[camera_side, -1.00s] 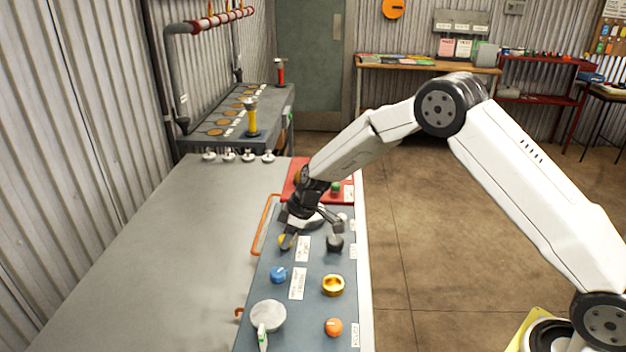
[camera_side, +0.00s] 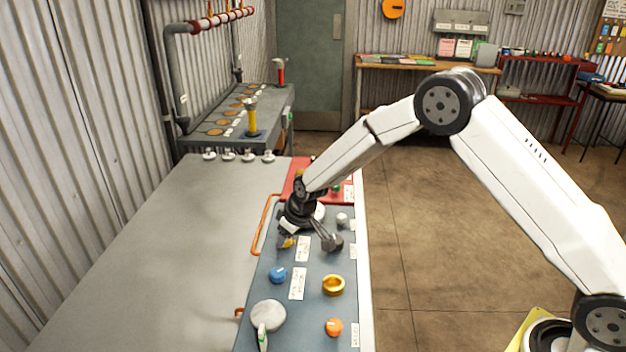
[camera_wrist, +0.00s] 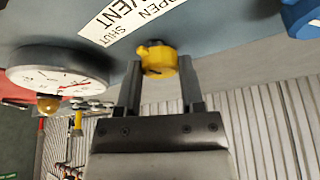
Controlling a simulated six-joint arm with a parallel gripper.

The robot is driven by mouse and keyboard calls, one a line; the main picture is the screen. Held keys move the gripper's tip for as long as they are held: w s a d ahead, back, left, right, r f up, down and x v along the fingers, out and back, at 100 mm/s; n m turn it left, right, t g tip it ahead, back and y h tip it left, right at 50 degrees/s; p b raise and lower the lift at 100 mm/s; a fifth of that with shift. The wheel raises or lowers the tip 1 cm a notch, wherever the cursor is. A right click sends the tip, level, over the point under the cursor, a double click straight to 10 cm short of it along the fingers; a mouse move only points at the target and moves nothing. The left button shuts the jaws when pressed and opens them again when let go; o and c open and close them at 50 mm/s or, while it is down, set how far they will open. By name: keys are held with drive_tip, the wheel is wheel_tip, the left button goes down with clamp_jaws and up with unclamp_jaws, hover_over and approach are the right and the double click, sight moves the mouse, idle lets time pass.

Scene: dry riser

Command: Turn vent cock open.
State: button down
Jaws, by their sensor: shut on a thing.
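The vent cock is a yellow knob (camera_wrist: 160,60) on the blue-grey panel, beside a white label (camera_wrist: 125,18) reading OPEN, VENT and SHUT. In the wrist view, my gripper (camera_wrist: 162,68) has one finger on each side of the knob and is shut on it. The side view shows only a bit of the yellow knob (camera_side: 289,242), as my gripper's dark body covers much of it. The mark on the knob is not clear enough to tell its exact setting.
A round white gauge (camera_wrist: 58,68) stands close beside the knob. The panel also bears a dark knob (camera_side: 333,243), a blue knob (camera_side: 278,275), a brass ring (camera_side: 333,285) and an orange knob (camera_side: 334,327). An orange rail (camera_side: 264,225) runs along its left edge.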

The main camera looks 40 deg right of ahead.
sight(286, 258)
drive_tip(key=shift+a+m+h, duration=0.1)
drive_tip(key=shift+m+h, duration=0.45)
drive_tip(key=shift+m, duration=0.85)
drive_tip(key=shift+a+m+h, duration=0.1)
drive_tip(key=shift+m+h, duration=0.45)
drive_tip(key=shift+m, duration=0.85)
drive_tip(key=shift+a+m+g+h, duration=0.15)
drive_tip(key=shift+m+h, duration=0.3)
drive_tip(key=shift+m, duration=0.75)
drive_tip(key=shift+d+m+g+h, duration=0.1)
drive_tip(key=shift+m+g+h, duration=0.25)
drive_tip(key=shift+m, duration=0.85)
drive_tip(key=shift+c, duration=1)
unclamp_jaws()
drive_tip(key=v, duration=0.7)
drive_tip(key=shift+s+a+r, duration=0.2)
drive_tip(key=shift+a+r, duration=0.05)
drive_tip(key=shift+r, duration=0.1)
